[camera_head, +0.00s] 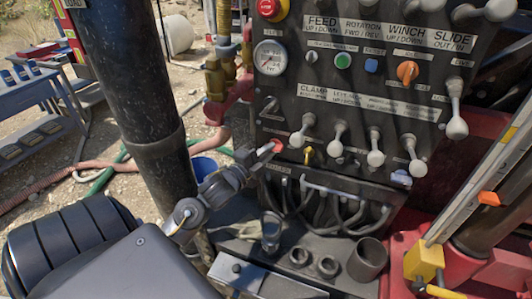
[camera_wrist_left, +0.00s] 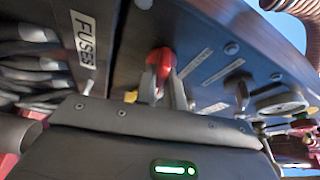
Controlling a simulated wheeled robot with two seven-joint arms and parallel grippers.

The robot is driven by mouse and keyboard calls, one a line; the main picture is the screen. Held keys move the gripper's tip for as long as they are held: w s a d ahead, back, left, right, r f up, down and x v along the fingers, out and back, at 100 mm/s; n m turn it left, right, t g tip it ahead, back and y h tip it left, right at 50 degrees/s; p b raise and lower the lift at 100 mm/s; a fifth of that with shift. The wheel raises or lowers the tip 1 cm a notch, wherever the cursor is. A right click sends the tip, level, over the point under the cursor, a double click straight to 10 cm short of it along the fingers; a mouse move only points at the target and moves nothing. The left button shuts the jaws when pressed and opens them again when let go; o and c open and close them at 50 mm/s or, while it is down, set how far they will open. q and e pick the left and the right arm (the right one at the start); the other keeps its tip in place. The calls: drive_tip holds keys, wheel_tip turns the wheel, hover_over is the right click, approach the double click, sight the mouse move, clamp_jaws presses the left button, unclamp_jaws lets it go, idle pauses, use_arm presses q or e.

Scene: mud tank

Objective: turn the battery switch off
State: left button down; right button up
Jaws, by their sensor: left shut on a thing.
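The battery switch, a red knob (camera_head: 277,145), sits low on the left side of the black control panel (camera_head: 290,190). My left gripper (camera_head: 268,149) reaches it from the lower left, and its fingertips are shut on the knob. In the left wrist view the red knob (camera_wrist_left: 161,60) stands between the two fingers of my left gripper (camera_wrist_left: 164,88). The fingers hide part of the knob, and I cannot read its exact setting. My right gripper is not in view.
Levers with pale knobs (camera_head: 337,138) and a small yellow knob (camera_head: 308,152) are right of the switch. A gauge (camera_head: 270,57) and a red button (camera_head: 267,8) are above. A thick black pipe (camera_head: 128,90) stands left. Cables (camera_head: 330,200) hang below.

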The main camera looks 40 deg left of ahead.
use_arm(q)
drive_tip(key=shift+w+d+n+t+y+b, duration=0.15)
drive_tip(key=shift+n+t+y, duration=0.25)
drive_tip(key=shift+n+y, duration=2)
drive_tip(key=shift+s+d+n+t+y+b, duration=0.15)
drive_tip(key=shift+n+t+y, duration=0.25)
drive_tip(key=shift+n, duration=3.85)
drive_tip(key=shift+w+n+t+y+b, duration=0.15)
drive_tip(key=shift+n+t+y, duration=0.25)
drive_tip(key=shift+n+y, duration=2)
drive_tip(key=shift+r+n+h, duration=0.1)
drive_tip(key=shift+n+h, duration=0.7)
drive_tip(key=shift+n, duration=0.35)
drive_tip(key=c, duration=1.7)
unclamp_jaws()
drive_tip(key=shift+o, duration=1.1)
drive_tip(key=shift+f, duration=0.2)
